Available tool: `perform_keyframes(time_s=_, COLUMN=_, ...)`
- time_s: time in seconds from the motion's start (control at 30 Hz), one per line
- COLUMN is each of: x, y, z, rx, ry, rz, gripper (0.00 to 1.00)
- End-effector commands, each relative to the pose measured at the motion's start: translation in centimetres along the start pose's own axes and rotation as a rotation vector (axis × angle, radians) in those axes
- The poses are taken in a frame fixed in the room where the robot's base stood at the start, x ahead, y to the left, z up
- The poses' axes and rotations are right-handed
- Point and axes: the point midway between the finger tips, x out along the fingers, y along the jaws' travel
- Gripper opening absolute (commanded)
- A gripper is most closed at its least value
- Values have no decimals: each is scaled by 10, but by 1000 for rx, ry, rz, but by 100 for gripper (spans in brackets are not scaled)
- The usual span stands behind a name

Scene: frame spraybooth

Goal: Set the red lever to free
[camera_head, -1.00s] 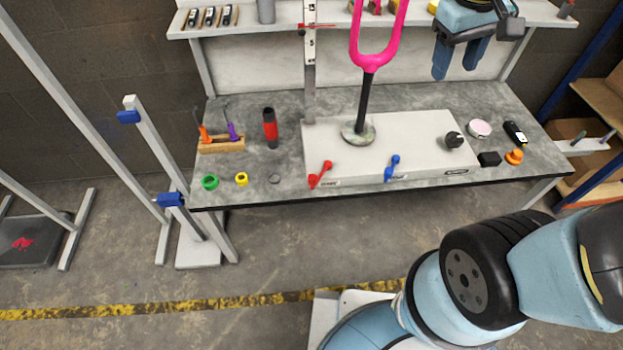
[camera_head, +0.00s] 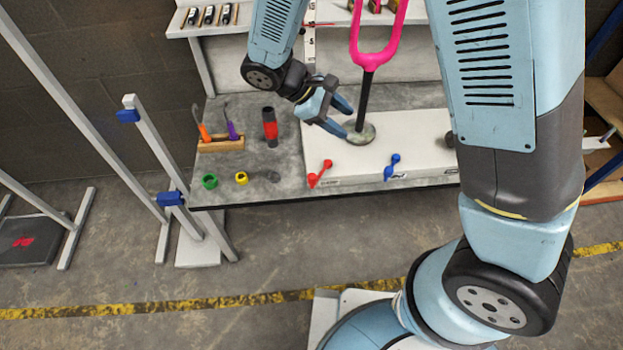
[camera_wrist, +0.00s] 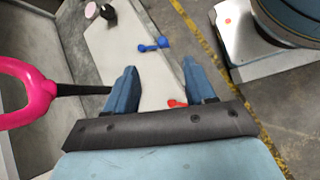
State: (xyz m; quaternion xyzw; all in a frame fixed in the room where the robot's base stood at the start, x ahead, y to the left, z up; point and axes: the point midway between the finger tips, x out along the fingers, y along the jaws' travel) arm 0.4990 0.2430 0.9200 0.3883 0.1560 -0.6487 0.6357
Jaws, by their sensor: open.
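The red lever (camera_head: 320,173) sits at the front left edge of the white panel (camera_head: 420,150) on the bench, tilted up to the right. It also shows in the wrist view (camera_wrist: 177,103), partly hidden beside my gripper. A label lies beside it but is too small to read. My gripper (camera_head: 347,120) is open and empty. It hangs above the panel, behind and above the red lever and just left of the pink fork's post. In the wrist view the fingers (camera_wrist: 158,78) are apart, with white panel between them.
The pink fork (camera_head: 372,55) stands upright on a round base near my gripper. A blue lever (camera_head: 391,167) is right of the red one. A red-black cylinder (camera_head: 270,127), a wooden tool block (camera_head: 222,145), a green ring (camera_head: 209,181) and a yellow ring (camera_head: 241,178) are left.

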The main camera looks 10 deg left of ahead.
Motion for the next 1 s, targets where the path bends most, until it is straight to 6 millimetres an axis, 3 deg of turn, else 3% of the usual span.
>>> perform_keyframes(time_s=0.1, x=3, y=-21, z=-32, rx=-101, ry=-65, rz=88, gripper=54)
perform_keyframes(time_s=0.5, x=20, y=-93, z=-122, rx=-391, ry=-272, rz=418, gripper=54)
perform_keyframes(time_s=0.8, x=42, y=-153, z=-177, rx=-578, ry=-424, rz=703, gripper=54)
perform_keyframes(time_s=1.0, x=57, y=-186, z=-203, rx=-667, ry=-504, rz=872, gripper=54)
